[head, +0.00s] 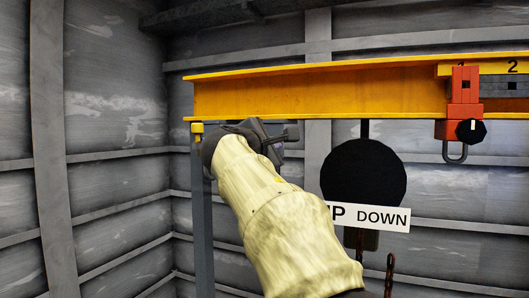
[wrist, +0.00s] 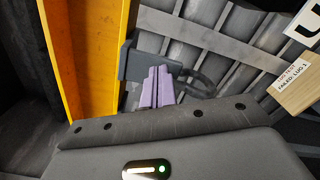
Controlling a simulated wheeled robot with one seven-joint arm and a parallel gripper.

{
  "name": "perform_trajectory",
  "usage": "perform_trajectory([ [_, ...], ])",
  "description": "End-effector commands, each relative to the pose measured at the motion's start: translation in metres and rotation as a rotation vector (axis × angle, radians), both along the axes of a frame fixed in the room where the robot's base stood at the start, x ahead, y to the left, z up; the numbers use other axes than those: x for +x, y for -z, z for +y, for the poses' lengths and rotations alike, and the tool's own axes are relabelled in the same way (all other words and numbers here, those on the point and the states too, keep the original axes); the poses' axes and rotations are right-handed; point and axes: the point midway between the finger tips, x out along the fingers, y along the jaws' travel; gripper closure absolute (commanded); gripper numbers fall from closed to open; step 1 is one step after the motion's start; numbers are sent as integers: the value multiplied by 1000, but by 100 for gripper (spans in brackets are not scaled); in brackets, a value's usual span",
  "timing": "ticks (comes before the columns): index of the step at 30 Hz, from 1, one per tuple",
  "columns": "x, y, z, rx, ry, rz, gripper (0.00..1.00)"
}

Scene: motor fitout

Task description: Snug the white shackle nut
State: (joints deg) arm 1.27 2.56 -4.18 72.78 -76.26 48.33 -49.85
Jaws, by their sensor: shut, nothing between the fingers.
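No white nut can be made out in either view. My gripper (head: 278,146) is below the left part of the yellow beam in the head view, partly hidden by my own arm. In the wrist view its purple fingers (wrist: 157,86) are shut together and empty. Just beyond them are a dark grey block (wrist: 139,62) and a dark curved loop (wrist: 203,82); I cannot tell whether they touch. At the right of the head view, a grey shackle-like loop (head: 455,152) hangs under a red trolley (head: 464,90), beside a black knob (head: 471,131) with a white mark.
The yellow beam (head: 320,98) crosses overhead and also shows in the wrist view (wrist: 88,50). A black disc (head: 363,172) and an UP/DOWN sign (head: 372,217) hang right of my arm. A wooden tag (wrist: 299,87) is at right in the wrist view. A grey post (head: 202,235) stands left.

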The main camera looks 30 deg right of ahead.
Motion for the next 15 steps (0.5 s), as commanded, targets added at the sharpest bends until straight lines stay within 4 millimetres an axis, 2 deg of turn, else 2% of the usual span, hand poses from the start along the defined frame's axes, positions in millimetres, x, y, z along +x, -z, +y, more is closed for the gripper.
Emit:
perform_trajectory([
  [15,-1,9,-1,0,-1,1,100],
])
